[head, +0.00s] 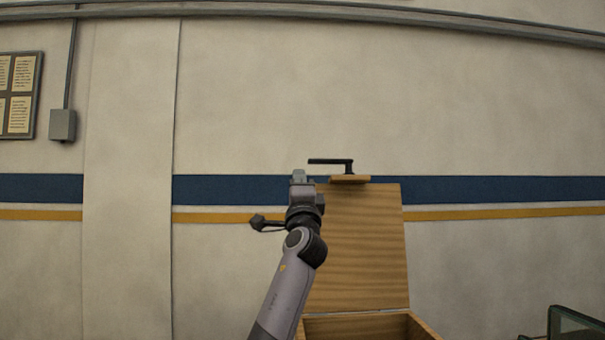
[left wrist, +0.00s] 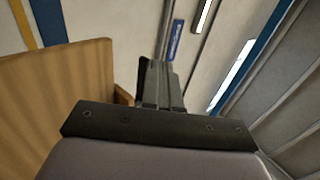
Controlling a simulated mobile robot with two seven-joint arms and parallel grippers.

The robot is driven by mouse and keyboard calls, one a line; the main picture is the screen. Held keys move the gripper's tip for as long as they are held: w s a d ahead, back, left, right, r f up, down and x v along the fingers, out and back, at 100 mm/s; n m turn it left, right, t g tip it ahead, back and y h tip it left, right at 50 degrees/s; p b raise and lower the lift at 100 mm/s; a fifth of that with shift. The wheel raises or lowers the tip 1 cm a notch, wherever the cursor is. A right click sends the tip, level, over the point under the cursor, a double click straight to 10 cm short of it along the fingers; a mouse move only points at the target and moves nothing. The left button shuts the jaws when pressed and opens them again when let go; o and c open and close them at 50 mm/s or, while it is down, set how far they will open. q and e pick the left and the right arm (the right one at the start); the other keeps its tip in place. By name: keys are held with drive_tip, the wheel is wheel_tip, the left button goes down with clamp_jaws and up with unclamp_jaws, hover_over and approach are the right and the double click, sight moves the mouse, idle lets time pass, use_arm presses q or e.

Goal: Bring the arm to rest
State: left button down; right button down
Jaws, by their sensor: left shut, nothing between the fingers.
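My left arm reaches up from the bottom middle of the head view. Its gripper (head: 299,176) is raised in front of the wall, just left of the upper edge of a raised wooden lid. In the left wrist view the fingers (left wrist: 156,66) are together with nothing held between them. The wooden lid (head: 362,250) stands upright on a wooden box (head: 360,326), whose top is open. A black handle (head: 333,162) sits on a small wooden block at the lid's top. The lower box is cut off by the frame. My right gripper is not in view.
A wooden panel (left wrist: 50,100) is close on the left of the left wrist view. A dark-framed, greenish object (head: 577,326) is at the head view's lower right. The wall has a blue stripe (head: 480,188), a grey box (head: 62,125) and a notice board (head: 20,95).

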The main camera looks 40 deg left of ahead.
use_arm(q)
drive_tip(key=s+d+r, duration=0.1)
drive_tip(key=s+d, duration=0.3)
drive_tip(key=d, duration=0.1)
drive_tip(key=shift+r+b, duration=0.15)
drive_tip(key=shift+b, duration=0.15)
drive_tip(key=shift+s, duration=0.15)
